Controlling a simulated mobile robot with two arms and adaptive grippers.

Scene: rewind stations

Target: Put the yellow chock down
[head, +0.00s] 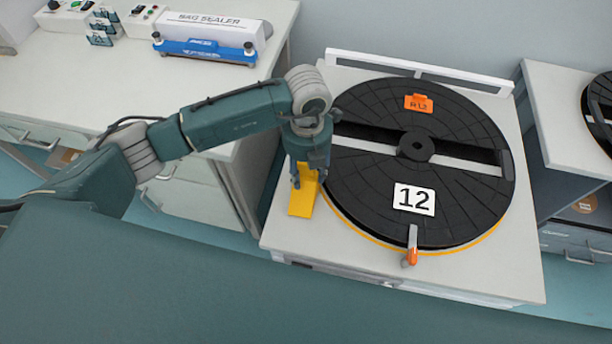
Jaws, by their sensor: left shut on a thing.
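The yellow chock (302,202) is at the left side of the white station top (480,280), beside the black turntable (350,190). My left gripper (309,178) points down and is shut on the chock's upper part. The chock's lower end shows below the fingers. I cannot tell whether the chock touches the station top or hangs just above it. My right gripper is not in view.
The turntable carries a white "12" plate (414,199), an orange tag (419,103) and an orange-tipped lever (410,257) at its front edge. A bag sealer (208,35) stands on the left bench. Another station (560,130) stands at right. The station's front left corner is bare.

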